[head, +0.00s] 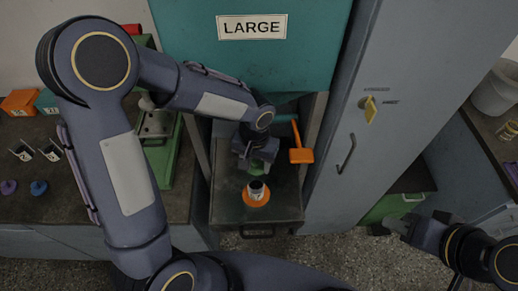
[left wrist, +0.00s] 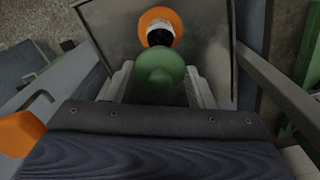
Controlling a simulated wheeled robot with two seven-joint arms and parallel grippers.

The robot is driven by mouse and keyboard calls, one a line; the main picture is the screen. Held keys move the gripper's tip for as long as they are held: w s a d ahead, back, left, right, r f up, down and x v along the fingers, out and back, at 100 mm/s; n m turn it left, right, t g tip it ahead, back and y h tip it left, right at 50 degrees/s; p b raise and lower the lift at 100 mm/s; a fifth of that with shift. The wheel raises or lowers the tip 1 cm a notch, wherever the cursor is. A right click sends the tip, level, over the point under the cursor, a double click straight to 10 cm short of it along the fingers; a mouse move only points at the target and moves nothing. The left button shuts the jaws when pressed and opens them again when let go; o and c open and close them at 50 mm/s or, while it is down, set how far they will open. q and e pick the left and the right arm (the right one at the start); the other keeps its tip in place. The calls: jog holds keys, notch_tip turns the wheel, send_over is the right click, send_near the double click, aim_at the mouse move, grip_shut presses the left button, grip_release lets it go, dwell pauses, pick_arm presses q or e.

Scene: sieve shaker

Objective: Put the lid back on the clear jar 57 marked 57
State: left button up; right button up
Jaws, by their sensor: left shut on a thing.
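The jar (head: 257,189) is small, with a white label and a dark inside or contents. It stands on an orange disc (head: 257,201) on a metal tray; its number is too small to read. In the left wrist view the jar (left wrist: 159,37) is partly hidden behind a round green lid (left wrist: 160,70). My left gripper (head: 258,162) is shut on the green lid, with a finger on each side of it. It holds the lid close to the jar; whether they touch I cannot tell. My right gripper (head: 393,224) is empty-looking at the lower right, far from the jar.
An orange scoop-like tool (head: 301,154) is right of my left gripper. A teal panel marked LARGE (head: 252,60) is above, and a grey cabinet (head: 345,110) stands to the right. The metal tray (head: 228,205) has bare room around the disc.

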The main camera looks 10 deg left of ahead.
pick_arm(q)
jog(key=shift+s+f+b, duration=0.1)
jog(key=shift+f+b, duration=0.45)
jog(key=shift+f, duration=0.25)
notch_tip(320, 180, down, 3)
jog(key=shift+f+b, duration=0.2)
jog(key=shift+b, duration=1)
jog(key=shift+f+b, duration=0.7)
jog(key=shift+f+b, duration=0.1)
jog(key=shift+b, duration=0.6)
dwell(0.3)
jog(key=o, duration=1)
jog(key=shift+o, duration=0.5)
